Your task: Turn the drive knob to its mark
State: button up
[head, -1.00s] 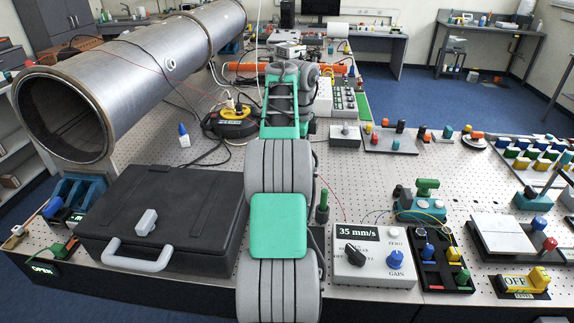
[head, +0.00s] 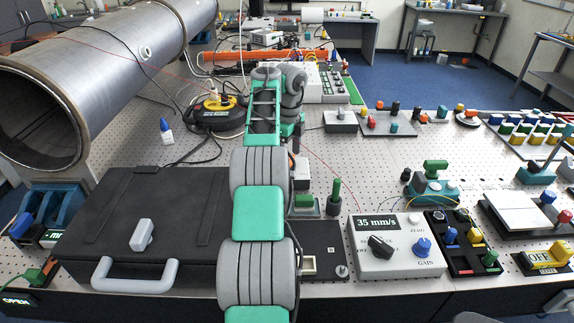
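A white control box (head: 370,265) stands near the table's front edge, right of my arm. Its dark display reads 35 mm/s. A black pointer knob (head: 381,246) sits on its left side and a blue knob (head: 422,247) marked GAIN on its right; a small pale ZERO knob (head: 414,219) is above. The black knob's label is partly hidden and its mark is too small to make out. My arm reaches up the middle, its far end beyond the box and to its left. My gripper (head: 296,142) hangs there, mostly hidden; its fingers cannot be made out.
A black case (head: 140,215) lies left of my arm. A dark plate (head: 325,262) and an upright green-handled tool (head: 335,192) stand between arm and box. A black tray (head: 465,262) of coloured pegs is close on the box's right. A large metal pipe (head: 110,75) fills the back left.

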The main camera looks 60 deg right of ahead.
jog(key=shift+f, duration=0.5)
jog(key=c, duration=1.4)
